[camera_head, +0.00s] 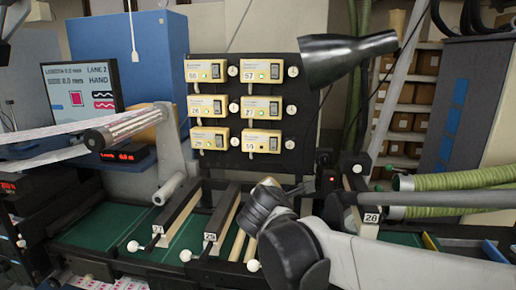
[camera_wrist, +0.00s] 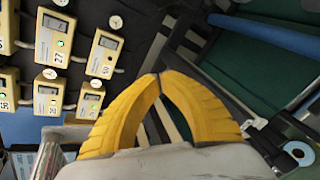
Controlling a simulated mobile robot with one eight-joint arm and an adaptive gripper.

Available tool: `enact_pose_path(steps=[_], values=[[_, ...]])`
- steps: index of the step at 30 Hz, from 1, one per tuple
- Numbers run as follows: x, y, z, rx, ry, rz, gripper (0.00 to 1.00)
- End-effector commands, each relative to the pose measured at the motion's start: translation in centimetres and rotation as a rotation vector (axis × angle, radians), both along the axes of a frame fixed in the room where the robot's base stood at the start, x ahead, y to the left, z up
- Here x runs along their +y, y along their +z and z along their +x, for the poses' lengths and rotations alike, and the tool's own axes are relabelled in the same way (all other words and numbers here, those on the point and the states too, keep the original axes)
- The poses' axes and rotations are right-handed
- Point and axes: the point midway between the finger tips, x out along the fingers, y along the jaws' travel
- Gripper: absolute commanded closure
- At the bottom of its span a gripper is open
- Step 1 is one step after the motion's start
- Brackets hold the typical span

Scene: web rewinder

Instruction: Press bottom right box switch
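Several cream boxes with switches sit in two columns on a black panel (camera_head: 243,76) in the head view. In the wrist view, where the panel appears turned, what looks like the same box (camera_wrist: 104,52) is at upper left, near a round white dial. My gripper (camera_wrist: 158,76) has yellow fingers that meet at the tips with nothing between them. In the wrist view the tips are to the right of the boxes, apart from them. I cannot make out the fingers in the head view.
A black cone-shaped hood (camera_head: 345,58) juts out at the panel's upper right. Green ribbed hoses (camera_head: 455,190) lie at the right. Below the panel are green trays (camera_head: 110,228) and rails with white knobs. A screen (camera_head: 82,90) and a roller (camera_head: 125,128) stand left.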

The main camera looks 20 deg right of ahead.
Motion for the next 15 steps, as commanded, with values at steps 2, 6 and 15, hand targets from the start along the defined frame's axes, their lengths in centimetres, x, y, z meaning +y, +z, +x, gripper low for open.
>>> enact_pose_path(steps=[2, 6, 15], values=[[-0.5, 1.4, 2.8, 0.062, 0.078, -0.231, 1.00], [-0.9, 3.3, 6.6, 0.178, 0.182, -0.602, 1.00], [-0.7, 4.4, 9.0, 0.273, 0.243, -0.870, 1.00]])
